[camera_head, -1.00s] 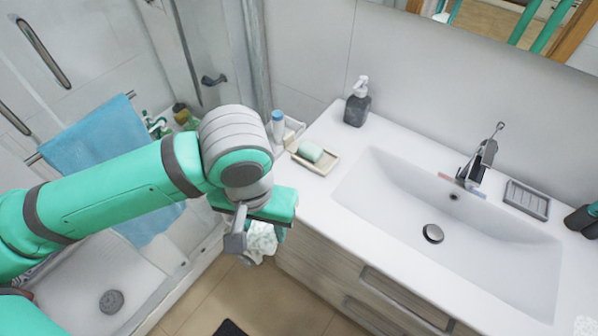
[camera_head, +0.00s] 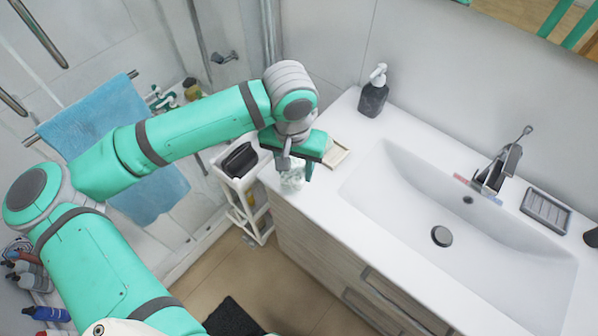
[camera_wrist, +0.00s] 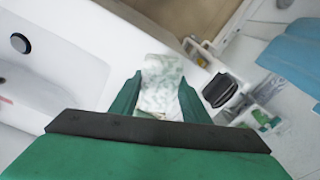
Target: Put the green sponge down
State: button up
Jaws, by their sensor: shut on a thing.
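A pale green, mottled sponge (camera_head: 292,179) is held below my gripper (camera_head: 297,167). In the wrist view the sponge (camera_wrist: 165,88) sits between the two green fingers of my gripper (camera_wrist: 161,82), which touch its sides. My gripper is shut on it. The sponge is over the left front corner of the white washbasin counter (camera_head: 335,205). I cannot tell whether its lower end touches the counter.
A wooden soap dish (camera_head: 337,154) is just behind my gripper, partly hidden. A soap dispenser (camera_head: 374,92) stands at the back. The basin (camera_head: 430,190) is to the right. A white cart (camera_head: 243,186) with a black item (camera_head: 240,160) stands left of the counter.

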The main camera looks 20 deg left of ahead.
aim_at(298, 168)
jog(key=w+f, duration=0.2)
jog(key=shift+w+f, duration=0.1)
jog(key=shift+f, duration=0.3)
jog(key=shift+w+f, duration=0.15)
jog(key=shift+f, duration=1.5)
jog(key=shift+f, duration=0.15)
jog(key=o, duration=0.9)
jog(key=shift+f, duration=0.1)
jog(key=shift+o, duration=0.2)
